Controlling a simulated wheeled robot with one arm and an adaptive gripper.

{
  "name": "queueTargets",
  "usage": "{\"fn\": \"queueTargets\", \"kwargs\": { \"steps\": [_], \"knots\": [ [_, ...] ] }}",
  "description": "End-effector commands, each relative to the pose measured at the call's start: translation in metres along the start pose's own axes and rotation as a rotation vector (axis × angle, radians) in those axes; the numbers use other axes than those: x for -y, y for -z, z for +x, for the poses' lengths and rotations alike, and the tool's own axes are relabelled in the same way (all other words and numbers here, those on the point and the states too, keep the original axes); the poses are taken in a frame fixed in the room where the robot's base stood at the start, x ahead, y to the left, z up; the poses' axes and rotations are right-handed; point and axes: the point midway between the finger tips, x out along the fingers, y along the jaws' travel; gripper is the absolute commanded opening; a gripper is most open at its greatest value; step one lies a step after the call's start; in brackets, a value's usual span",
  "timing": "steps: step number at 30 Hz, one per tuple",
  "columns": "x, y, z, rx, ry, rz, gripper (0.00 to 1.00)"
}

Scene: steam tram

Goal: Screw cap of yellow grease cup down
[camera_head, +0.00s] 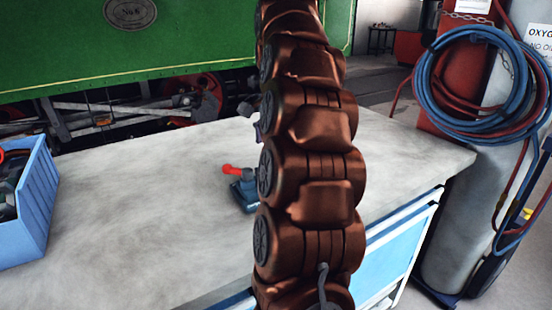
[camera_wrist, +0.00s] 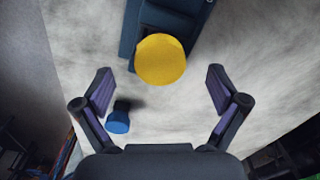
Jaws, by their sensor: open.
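The yellow grease cup's round cap (camera_wrist: 161,59) shows from above in the wrist view, over the end of a dark blue block (camera_wrist: 140,32). My gripper (camera_wrist: 159,74) is open, with one finger to the left and one to the right of the cap. Both fingers are apart from it, and nothing is held. The cap hides the cup beneath it, so I cannot tell its height or thread. In the head view my arm covers the yellow cup.
A small blue knob-like piece (camera_wrist: 118,121) is close to my left finger. The head view shows a red handle (camera_head: 234,170) on a blue base (camera_head: 245,194) on the grey bench (camera_head: 130,230). A blue bin (camera_head: 38,195) stands at left. Much of the bench is clear.

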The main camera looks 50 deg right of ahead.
Motion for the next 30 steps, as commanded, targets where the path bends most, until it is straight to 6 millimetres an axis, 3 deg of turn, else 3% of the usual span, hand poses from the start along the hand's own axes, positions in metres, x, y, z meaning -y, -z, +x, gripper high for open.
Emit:
{"fn": "queueTargets", "kwargs": {
  "steps": [15, 25, 30],
  "knots": [
    [0.0, 0.0, -0.032, 0.0, 0.0, 0.0, 0.96],
    [0.0, 0.0, -0.034, 0.0, 0.0, 0.0, 0.96],
    [0.0, 0.001, -0.037, 0.001, -0.001, -0.004, 0.81]
  ]
}}
